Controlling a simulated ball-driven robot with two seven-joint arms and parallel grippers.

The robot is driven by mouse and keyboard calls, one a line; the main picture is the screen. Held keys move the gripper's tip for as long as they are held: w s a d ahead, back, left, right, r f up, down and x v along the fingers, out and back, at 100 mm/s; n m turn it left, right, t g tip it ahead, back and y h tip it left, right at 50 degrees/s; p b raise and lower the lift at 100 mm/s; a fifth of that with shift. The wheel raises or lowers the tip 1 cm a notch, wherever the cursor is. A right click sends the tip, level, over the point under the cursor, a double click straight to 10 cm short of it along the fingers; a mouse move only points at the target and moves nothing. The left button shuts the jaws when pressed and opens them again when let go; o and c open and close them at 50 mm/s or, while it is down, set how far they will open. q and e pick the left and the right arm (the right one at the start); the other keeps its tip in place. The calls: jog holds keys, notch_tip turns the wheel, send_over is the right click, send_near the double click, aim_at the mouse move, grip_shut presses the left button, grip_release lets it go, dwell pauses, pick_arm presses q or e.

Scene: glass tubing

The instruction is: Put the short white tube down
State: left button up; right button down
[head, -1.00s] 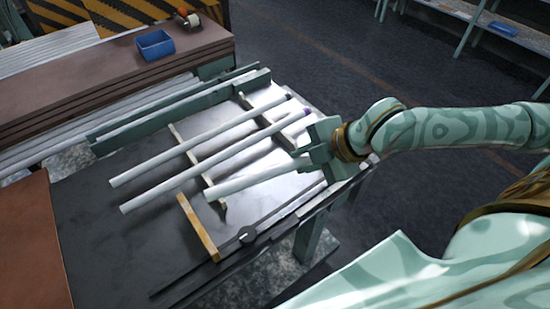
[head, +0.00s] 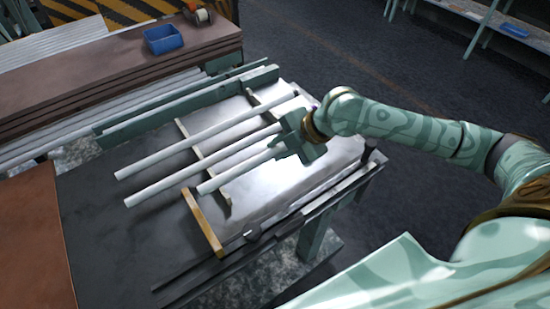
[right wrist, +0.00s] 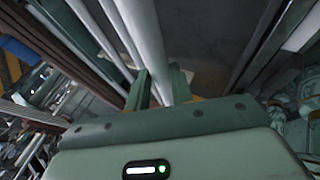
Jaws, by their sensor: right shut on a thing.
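The short white tube (head: 238,172) lies slanted over the metal table, nearest the front of the tubes. My right gripper (head: 285,146) is shut on its right end. Whether the tube touches the wooden strips under it I cannot tell. Two longer white tubes lie behind it, roughly parallel: a middle one (head: 190,171) close beside it and a far one (head: 200,138). In the right wrist view the tube (right wrist: 178,84) runs between the fingers of my gripper (right wrist: 160,88), with another white tube (right wrist: 141,25) beside it. My left gripper is not in view.
A wooden strip (head: 203,222) stands at the front, a thinner strip (head: 190,140) crosses under the tubes. A green rail (head: 190,100) bounds the back. A blue bin (head: 163,40) sits on stacked brown boards. The dark table (head: 110,240) is bare at front left.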

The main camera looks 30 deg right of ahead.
jog(key=shift+w+a+f, duration=0.15)
jog(key=shift+w+f, duration=0.65)
jog(key=shift+f, duration=0.15)
jog(key=shift+w+f+b, duration=0.15)
jog(key=shift+f+b, duration=0.5)
jog(key=shift+f, duration=1.05)
jog(key=shift+f, duration=0.1)
jog(key=shift+f, duration=0.25)
jog(key=c, duration=1.2)
grip_release()
jog(key=shift+c, duration=0.2)
